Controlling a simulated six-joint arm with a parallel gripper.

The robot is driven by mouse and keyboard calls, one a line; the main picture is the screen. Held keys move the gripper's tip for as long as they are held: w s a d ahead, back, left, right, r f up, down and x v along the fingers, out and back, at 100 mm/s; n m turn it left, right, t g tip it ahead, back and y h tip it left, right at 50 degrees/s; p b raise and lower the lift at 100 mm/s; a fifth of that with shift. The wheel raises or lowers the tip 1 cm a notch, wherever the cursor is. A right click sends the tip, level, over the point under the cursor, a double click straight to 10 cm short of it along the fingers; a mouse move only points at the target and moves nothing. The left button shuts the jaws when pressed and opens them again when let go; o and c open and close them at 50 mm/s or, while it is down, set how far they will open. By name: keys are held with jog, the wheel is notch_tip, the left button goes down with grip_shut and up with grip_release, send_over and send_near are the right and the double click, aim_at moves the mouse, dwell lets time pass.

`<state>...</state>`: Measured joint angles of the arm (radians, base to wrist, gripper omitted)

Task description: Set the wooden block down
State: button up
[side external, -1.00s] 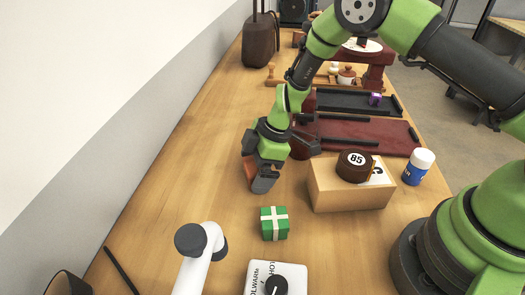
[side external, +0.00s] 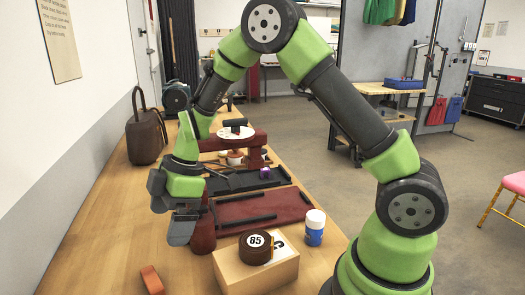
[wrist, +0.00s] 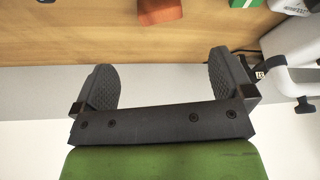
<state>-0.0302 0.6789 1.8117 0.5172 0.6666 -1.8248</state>
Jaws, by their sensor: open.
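The wooden block (side external: 152,280) is a small reddish-brown piece lying on the wooden table near the bottom edge of the side view. In the wrist view the block (wrist: 160,12) shows at the top, beyond my fingertips and apart from them, partly cut off by the frame. My gripper (side external: 178,226) is above the table, behind the block in the side view. In the wrist view my gripper (wrist: 164,78) has its two dark fingers spread wide with nothing between them.
A cardboard box (side external: 232,279) with a brown disc marked 85 (side external: 257,246) stands right of the block, beside a white-and-blue bottle (side external: 315,227). Dark red (side external: 290,207) and black trays lie behind. A green gift (wrist: 245,3) and white device (wrist: 285,50) edge the wrist view.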

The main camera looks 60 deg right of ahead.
jog(key=s+d+r+m+t+h, duration=0.1)
jog(key=s+d+r+m+t, duration=0.2)
jog(key=s+r+m, duration=1.15)
jog(key=s+d+r+m+t+h, duration=0.1)
jog(key=s+r+m+t, duration=0.1)
jog(key=s, duration=0.4)
jog(key=shift+r, duration=0.5)
